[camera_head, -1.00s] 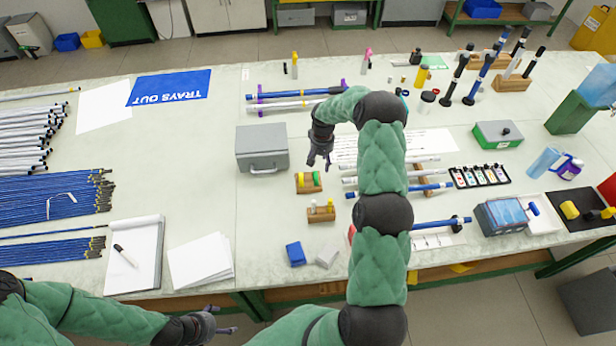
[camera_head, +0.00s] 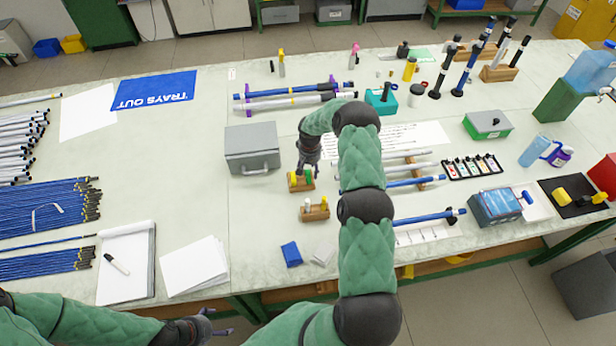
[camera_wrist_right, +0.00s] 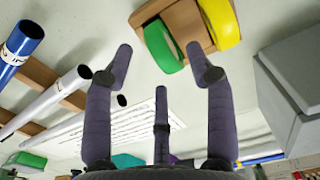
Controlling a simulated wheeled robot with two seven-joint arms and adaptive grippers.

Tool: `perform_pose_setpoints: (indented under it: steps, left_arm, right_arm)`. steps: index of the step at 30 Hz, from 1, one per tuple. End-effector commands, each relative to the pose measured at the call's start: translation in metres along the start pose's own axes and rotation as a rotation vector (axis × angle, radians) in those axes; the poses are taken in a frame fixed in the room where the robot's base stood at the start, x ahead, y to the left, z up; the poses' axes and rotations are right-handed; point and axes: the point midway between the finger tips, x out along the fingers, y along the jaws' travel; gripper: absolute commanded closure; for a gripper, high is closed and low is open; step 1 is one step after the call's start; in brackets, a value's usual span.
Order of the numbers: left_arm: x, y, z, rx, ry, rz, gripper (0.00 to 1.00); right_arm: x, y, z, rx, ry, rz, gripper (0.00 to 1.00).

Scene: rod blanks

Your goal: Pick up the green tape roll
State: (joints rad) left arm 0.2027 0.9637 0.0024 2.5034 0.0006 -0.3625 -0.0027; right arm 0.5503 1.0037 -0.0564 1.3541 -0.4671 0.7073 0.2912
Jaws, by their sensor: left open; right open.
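The green tape roll (camera_head: 308,177) stands in a small wooden holder (camera_head: 300,187) beside a yellow roll (camera_head: 293,178). In the right wrist view the green roll (camera_wrist_right: 163,47) is just beyond the fingertips, between the two side fingers in the picture, with the yellow roll (camera_wrist_right: 223,22) to its right. My right gripper (camera_head: 307,168) is open and points down close above the holder; whether it touches the roll I cannot tell. In the wrist view its fingers (camera_wrist_right: 160,65) are spread and empty. My left gripper (camera_head: 218,327) is open and empty at the front edge of the table.
A grey metal box (camera_head: 252,148) stands left of the holder. A second wooden holder (camera_head: 314,213) lies nearer the front. White and blue rods (camera_head: 395,183) lie on a rack to the right. A blue block (camera_head: 291,254) sits near the front edge.

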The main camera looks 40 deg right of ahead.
Motion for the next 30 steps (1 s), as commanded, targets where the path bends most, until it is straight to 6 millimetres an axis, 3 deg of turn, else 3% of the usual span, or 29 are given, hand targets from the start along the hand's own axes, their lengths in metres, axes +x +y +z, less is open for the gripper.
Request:
perform_pose_setpoints:
  steps: [6,16,17,22,30]
  left_arm:
    - [-0.002,0.001,0.000,0.000,0.000,0.000,0.18]
    - [-0.002,0.001,0.000,0.000,0.000,0.000,0.18]
    - [-0.002,0.001,0.000,0.000,0.000,0.000,0.18]
    - [-0.002,0.001,0.000,0.000,0.000,0.000,0.18]
    - [-0.002,0.001,0.000,0.000,0.000,0.000,0.18]
  right_arm:
    - [0.025,-0.001,-0.002,0.000,0.000,0.000,0.44]
    - [0.030,-0.001,-0.002,0.000,0.001,0.000,0.44]
    - [0.030,-0.001,-0.002,0.000,0.001,0.000,0.47]
    - [0.030,-0.001,-0.002,0.000,0.001,0.000,0.95]
    - [0.030,-0.001,-0.002,0.000,0.001,0.000,0.99]
